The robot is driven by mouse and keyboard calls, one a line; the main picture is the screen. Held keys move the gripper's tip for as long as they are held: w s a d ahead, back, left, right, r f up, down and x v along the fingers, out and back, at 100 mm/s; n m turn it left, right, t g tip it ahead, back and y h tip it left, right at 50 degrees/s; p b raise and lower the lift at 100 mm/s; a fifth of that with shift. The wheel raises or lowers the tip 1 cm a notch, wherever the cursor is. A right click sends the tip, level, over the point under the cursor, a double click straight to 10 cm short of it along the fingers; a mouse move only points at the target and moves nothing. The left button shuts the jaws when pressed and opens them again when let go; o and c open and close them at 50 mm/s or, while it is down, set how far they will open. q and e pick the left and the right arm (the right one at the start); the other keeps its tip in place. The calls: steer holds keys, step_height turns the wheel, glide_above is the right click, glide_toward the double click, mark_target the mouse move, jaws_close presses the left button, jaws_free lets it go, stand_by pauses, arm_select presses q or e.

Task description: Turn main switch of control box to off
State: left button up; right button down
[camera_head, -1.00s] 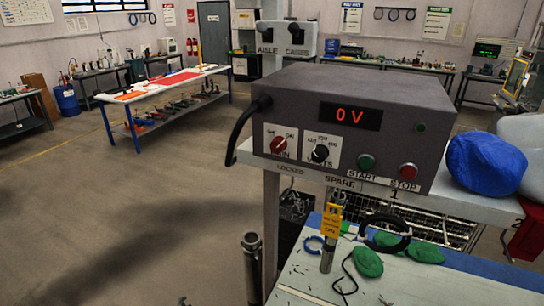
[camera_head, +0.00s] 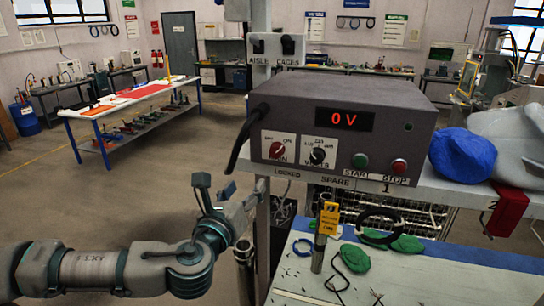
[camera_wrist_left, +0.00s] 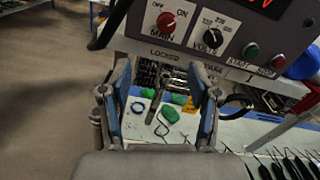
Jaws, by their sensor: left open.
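The grey control box (camera_head: 345,118) sits on a white shelf, its red display reading 0 V. Its main switch, a red knob (camera_head: 278,149) on a white plate, is at the box's left front; in the left wrist view it (camera_wrist_left: 166,20) shows near the top, with OFF at its left and ON at its right. Which mark the knob points to is too small to tell. My left gripper (camera_head: 243,192) is open and empty, below and left of the switch, not touching it. Its fingers (camera_wrist_left: 163,90) are spread in the wrist view. My right gripper is not in view.
Beside the switch are a black volts knob (camera_head: 317,156), a green start button (camera_head: 360,160) and a red stop button (camera_head: 399,166). A black cable (camera_head: 240,145) hangs from the box's left side. A blue cloth-like lump (camera_head: 462,156) lies right of the box. Floor left of the shelf is open.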

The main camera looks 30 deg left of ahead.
arm_select(q)
steer(key=p, duration=0.1)
glide_toward(275, 154)
steer(key=p+x, duration=0.1)
steer(key=x, duration=0.3)
steer(key=p+x, duration=0.1)
steer(key=x, duration=0.3)
steer(key=shift+w+a, duration=0.1)
steer(key=shift+a, duration=0.15)
steer(key=shift+w+a, duration=0.15)
steer(key=shift+w, duration=0.4)
steer(key=shift+d, duration=0.25)
steer(key=shift+d+r, duration=0.1)
steer(key=c, duration=1.1)
steer(key=shift+c, duration=0.3)
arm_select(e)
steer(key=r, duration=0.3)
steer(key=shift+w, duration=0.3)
